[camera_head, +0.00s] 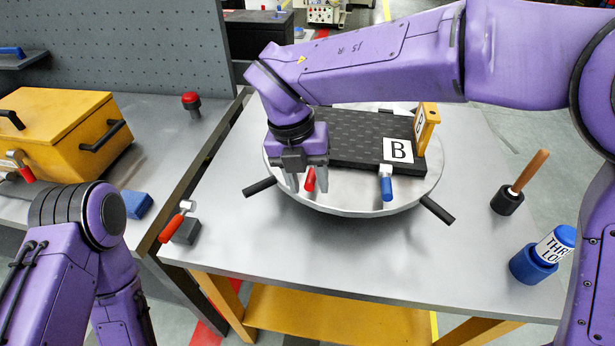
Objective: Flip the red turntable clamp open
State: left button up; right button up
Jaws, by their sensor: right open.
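The red turntable clamp (310,180) stands at the front left of the round silver turntable (345,202), near the edge of the black plate (370,137) marked B. My right gripper (308,184) is open, pointing down, with its fingers around or just in front of the red clamp handle. I cannot tell whether they touch it. The clamp's base is partly hidden by the gripper. A blue clamp (386,188) stands to the right on the turntable. My left arm is at the lower left; its gripper is out of view.
Black handles (437,210) stick out from the turntable. A red-handled lever (172,228) sits at the table's left edge. A wooden-handled tool (528,172) and a blue bottle (556,246) stand at right. The table front is clear.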

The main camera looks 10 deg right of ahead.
aim_at(310, 171)
jog(key=shift+c, duration=0.3)
grip_shut()
jog(key=shift+r+p, duration=0.35)
jog(key=shift+p, duration=0.35)
jog(key=w+r+g+p, duration=0.1)
jog(key=g+p, duration=0.1)
jog(key=p, duration=0.2)
jog(key=r+g+y+p, duration=0.1)
jog(key=p, duration=0.4)
jog(key=w+r+g+p, duration=0.1)
jog(key=g+p, duration=0.1)
jog(key=p, duration=0.2)
jog(key=shift+w+d+r+n+g+y, duration=0.25)
jog(key=shift+w+d+n+g+y, duration=0.05)
jog(key=shift+d+y, duration=0.1)
jog(key=shift+w+d+g+p, duration=0.1)
jog(key=shift+w+g+p, duration=0.3)
jog(key=shift+p, duration=0.75)
jog(key=shift+s, duration=0.1)
jog(key=shift+o, duration=0.3)
grip_release()
